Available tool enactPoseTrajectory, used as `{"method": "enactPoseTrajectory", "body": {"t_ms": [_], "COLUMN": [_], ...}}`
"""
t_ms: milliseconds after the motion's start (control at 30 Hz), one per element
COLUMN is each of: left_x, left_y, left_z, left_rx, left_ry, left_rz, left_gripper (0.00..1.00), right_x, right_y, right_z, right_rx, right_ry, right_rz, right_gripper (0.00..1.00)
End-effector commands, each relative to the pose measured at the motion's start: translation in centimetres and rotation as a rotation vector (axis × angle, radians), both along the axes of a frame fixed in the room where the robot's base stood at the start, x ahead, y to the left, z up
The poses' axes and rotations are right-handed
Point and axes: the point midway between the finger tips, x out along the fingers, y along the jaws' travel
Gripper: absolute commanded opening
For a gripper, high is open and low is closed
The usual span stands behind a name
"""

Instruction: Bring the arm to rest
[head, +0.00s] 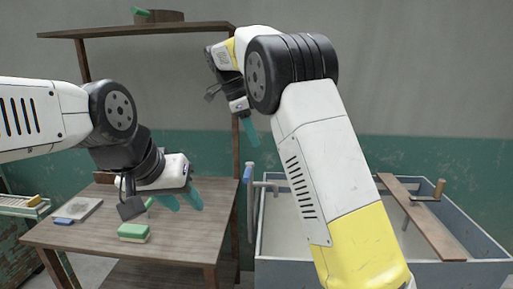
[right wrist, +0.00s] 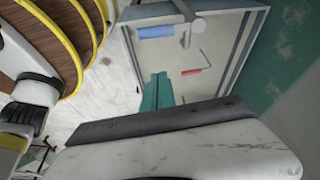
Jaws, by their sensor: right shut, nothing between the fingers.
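My right arm rises from the bottom right in the head view, bends at a black joint and hangs its gripper (head: 250,132) tip down beside the shelf post. Its teal fingers are together and hold nothing. They show in the right wrist view (right wrist: 157,92), with the grey basin behind them. My left arm comes in from the left, and its gripper (head: 180,200) is above the wooden table (head: 85,237), to the right of a green and cream sponge (head: 134,232). Its two teal fingers stand apart with nothing seen between them.
The grey basin (head: 482,240) stands at the right, with a plank (head: 425,217) across it and a blue-handled tap (head: 249,173) at its left. A grey slab (head: 82,209) and a blue block (head: 64,221) lie on the table. A shelf (head: 110,31) stands above the table.

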Motion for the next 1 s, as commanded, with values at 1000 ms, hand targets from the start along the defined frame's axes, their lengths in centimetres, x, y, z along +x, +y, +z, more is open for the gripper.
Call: {"method": "enactPoseTrajectory", "body": {"t_ms": [1000], "left_x": [0.0], "left_y": [0.0], "left_z": [0.0], "left_rx": [0.000], "left_ry": [0.000], "left_rz": [0.000], "left_gripper": [0.36], "right_x": [-26.2], "right_y": [-15.2], "right_z": [-1.5], "right_rx": [0.075], "right_ry": [-0.286], "right_rz": [1.504], "right_gripper": [0.00]}}
